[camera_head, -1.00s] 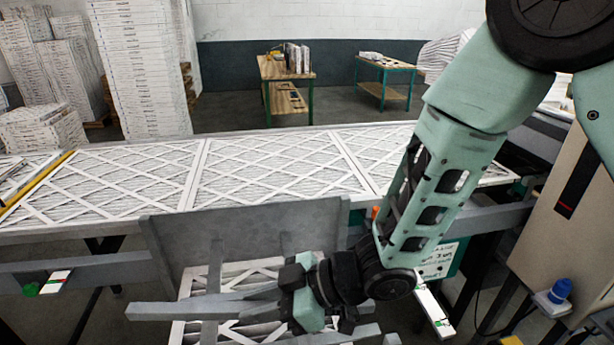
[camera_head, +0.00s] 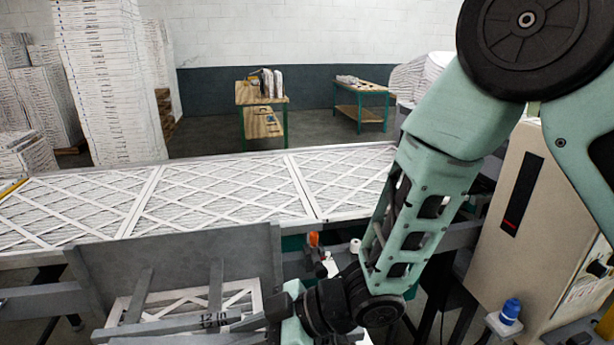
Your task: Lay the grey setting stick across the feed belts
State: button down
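A grey bar marked "12 in" (camera_head: 200,321), which looks like the setting stick, lies sideways at the bottom of the view. It passes in front of two narrow grey strips, (camera_head: 139,292) and (camera_head: 216,280), that may be the feed belts; I cannot tell whether it touches them. My gripper (camera_head: 272,312) is at the bar's right end, low in the view and partly cut off by the bottom edge. Its fingertips are hard to make out, so its hold on the bar is unclear.
A grey upright plate (camera_head: 185,262) stands behind the strips, with a white-lattice filter (camera_head: 188,300) below it. A long conveyor of filters (camera_head: 215,195) runs behind. A beige cabinet (camera_head: 515,225) and a blue-capped item (camera_head: 510,310) are at the right.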

jog(key=w+d+f+m+t+h, duration=0.4)
jog(key=w+d+m, duration=0.2)
jog(key=d, duration=0.7)
jog(key=w+d+f+m+t+h, duration=0.4)
jog(key=w+d+m, duration=0.2)
jog(key=d, duration=0.8)
jog(key=w+d+f+m+t+h, duration=0.4)
jog(key=w+d+m+t, duration=0.1)
jog(key=d, duration=0.9)
jog(key=shift+w+d+f+m+h, duration=0.25)
jog(key=shift+w+m+h, duration=0.15)
jog(key=shift+w+m, duration=0.5)
notch_tip(320, 180, down, 7)
jog(key=b, duration=0.7)
jog(key=shift+w+f, duration=0.2)
jog(key=shift+d, duration=0.1)
